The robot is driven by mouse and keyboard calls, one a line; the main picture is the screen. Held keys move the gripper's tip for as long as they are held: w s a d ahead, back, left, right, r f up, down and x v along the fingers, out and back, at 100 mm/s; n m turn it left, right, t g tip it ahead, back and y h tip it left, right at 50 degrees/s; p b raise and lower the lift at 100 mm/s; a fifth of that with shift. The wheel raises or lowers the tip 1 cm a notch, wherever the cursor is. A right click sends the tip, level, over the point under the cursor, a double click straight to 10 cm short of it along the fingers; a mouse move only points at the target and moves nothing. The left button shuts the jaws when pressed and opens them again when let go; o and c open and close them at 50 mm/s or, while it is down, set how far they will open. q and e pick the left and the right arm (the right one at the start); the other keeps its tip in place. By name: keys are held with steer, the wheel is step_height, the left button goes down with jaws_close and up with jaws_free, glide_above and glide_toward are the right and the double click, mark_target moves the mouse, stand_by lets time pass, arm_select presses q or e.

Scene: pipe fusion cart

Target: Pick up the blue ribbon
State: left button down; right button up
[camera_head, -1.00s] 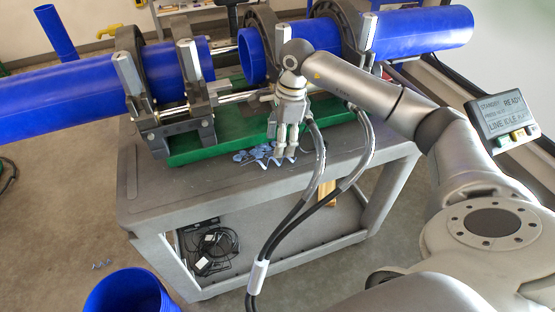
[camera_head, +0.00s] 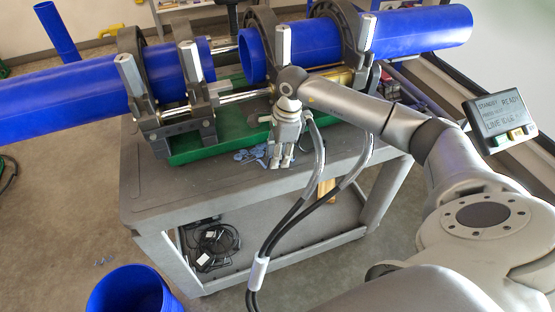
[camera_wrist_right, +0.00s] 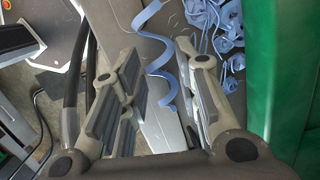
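A curled blue ribbon (camera_wrist_right: 160,68) hangs in a loose spiral between the two fingers of my right gripper in the right wrist view. The fingers stand apart on either side of it, and I cannot tell if either touches it. More blue ribbons (camera_wrist_right: 214,22) lie in a tangled pile to the right, by the green tray. In the head view the ribbon pile (camera_head: 250,154) lies on the cart top. My right gripper (camera_head: 280,162) points down at the pile's right end and hides part of it. My left gripper is not in view.
The grey cart (camera_head: 165,195) carries a green tray (camera_head: 190,153) and a clamp machine holding blue pipes (camera_head: 75,90) behind the gripper. The cart top left of the pile is clear.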

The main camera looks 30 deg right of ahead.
steer(key=shift+r, duration=0.15)
steer(key=shift+r+b, duration=0.3)
step_height(320, 180, up, 3)
steer(key=shift+a+f+b, duration=0.1)
steer(key=shift+f+b, duration=0.1)
steer(key=shift+b, duration=0.35)
steer(key=s+a+r+b, duration=0.2)
steer(key=s+a+r, duration=0.7)
steer(key=s, duration=0.1)
steer(key=shift+a+r, duration=0.2)
steer(key=shift+r, duration=0.1)
steer(key=shift+s, duration=0.1)
